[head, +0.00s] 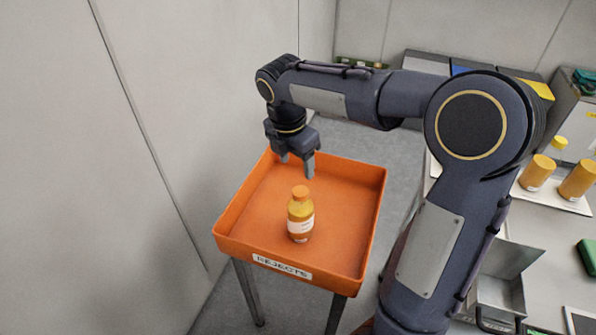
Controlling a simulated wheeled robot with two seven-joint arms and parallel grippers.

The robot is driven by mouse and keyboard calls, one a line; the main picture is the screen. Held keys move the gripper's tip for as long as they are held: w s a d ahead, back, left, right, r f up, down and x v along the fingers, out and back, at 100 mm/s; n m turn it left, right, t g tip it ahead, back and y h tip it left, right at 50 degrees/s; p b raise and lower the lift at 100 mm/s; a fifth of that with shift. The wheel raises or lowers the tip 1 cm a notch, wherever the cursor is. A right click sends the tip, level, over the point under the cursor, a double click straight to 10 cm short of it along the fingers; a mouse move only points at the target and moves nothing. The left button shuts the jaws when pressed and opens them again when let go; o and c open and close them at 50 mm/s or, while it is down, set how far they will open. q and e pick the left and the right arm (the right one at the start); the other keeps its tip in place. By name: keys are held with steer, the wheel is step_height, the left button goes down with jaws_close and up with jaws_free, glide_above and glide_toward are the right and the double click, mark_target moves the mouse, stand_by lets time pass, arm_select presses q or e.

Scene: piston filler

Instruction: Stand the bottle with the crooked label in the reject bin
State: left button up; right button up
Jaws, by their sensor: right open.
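The bottle (301,212) is yellow-orange with an orange cap and a white label that sits at a slant. It stands upright inside the reject bin (228,226), an orange tray on legs marked REJECTS. My right gripper (296,170) is open and empty, pointing down above the far part of the bin. Its fingertips are behind and above the bottle's cap, apart from it. My left gripper is not in view.
Two more orange bottles (538,172) (577,180) stand on a light surface at the right. A metal chute (500,290) is at the lower right. Plain wall panels (150,120) close off the left side. The bin floor around the bottle is clear.

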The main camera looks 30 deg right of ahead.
steer(key=s+a+m+t+y, duration=0.2)
steer(key=s+m, duration=0.9)
steer(key=s+a+f+m+t+y, duration=0.1)
steer(key=s+a+m+t+y, duration=0.2)
steer(key=s+m, duration=0.7)
steer(key=shift+s+a+f+m+y, duration=0.3)
steer(key=shift+s+a+m, duration=0.05)
steer(key=shift+m, duration=0.85)
steer(key=shift+c, duration=0.3)
